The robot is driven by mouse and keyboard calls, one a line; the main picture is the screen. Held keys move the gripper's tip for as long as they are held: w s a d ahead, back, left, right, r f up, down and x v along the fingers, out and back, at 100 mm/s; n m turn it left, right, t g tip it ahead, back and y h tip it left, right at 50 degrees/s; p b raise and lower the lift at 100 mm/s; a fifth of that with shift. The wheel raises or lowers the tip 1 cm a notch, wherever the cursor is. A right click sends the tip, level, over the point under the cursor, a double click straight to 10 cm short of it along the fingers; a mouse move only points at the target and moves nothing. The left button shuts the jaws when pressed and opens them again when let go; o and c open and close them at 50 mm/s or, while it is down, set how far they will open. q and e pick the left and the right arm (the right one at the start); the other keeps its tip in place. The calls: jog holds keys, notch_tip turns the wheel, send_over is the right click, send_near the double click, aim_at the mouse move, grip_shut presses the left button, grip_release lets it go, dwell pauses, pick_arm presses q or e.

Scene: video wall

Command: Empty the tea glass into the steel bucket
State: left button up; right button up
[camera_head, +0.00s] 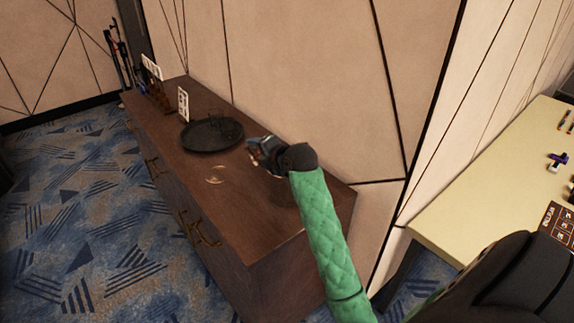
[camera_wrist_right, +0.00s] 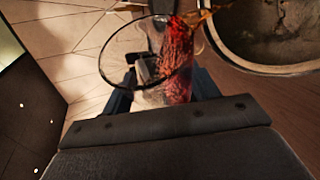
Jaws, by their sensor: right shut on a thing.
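My right gripper (camera_head: 257,151) is above the wooden sideboard, to the right of a black round tray. In the right wrist view it is shut on the clear tea glass (camera_wrist_right: 145,85). Red tea (camera_wrist_right: 178,60) lies along the glass's right side and reaches up near the rim, so the glass looks tilted. I cannot make out the bucket in the head view. My left gripper is not in view.
The black tray (camera_head: 212,134) and small white cards (camera_head: 183,104) stand on the sideboard (camera_head: 235,215). A faint small round item (camera_head: 215,175) lies near its front edge. A panelled wall rises behind. A pale table (camera_head: 480,190) is at the right.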

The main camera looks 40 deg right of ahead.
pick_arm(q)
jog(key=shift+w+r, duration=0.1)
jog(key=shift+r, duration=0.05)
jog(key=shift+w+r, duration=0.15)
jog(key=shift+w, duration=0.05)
pick_arm(e)
jog(key=shift+s+d+r+m+y, duration=0.1)
jog(key=shift+d+r+m+y, duration=0.2)
jog(key=shift+d+m, duration=0.15)
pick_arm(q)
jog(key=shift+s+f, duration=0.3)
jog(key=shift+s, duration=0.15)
pick_arm(e)
jog(key=shift+d+r+t, duration=0.15)
jog(key=shift+d+t, duration=0.15)
jog(key=shift+d, duration=0.2)
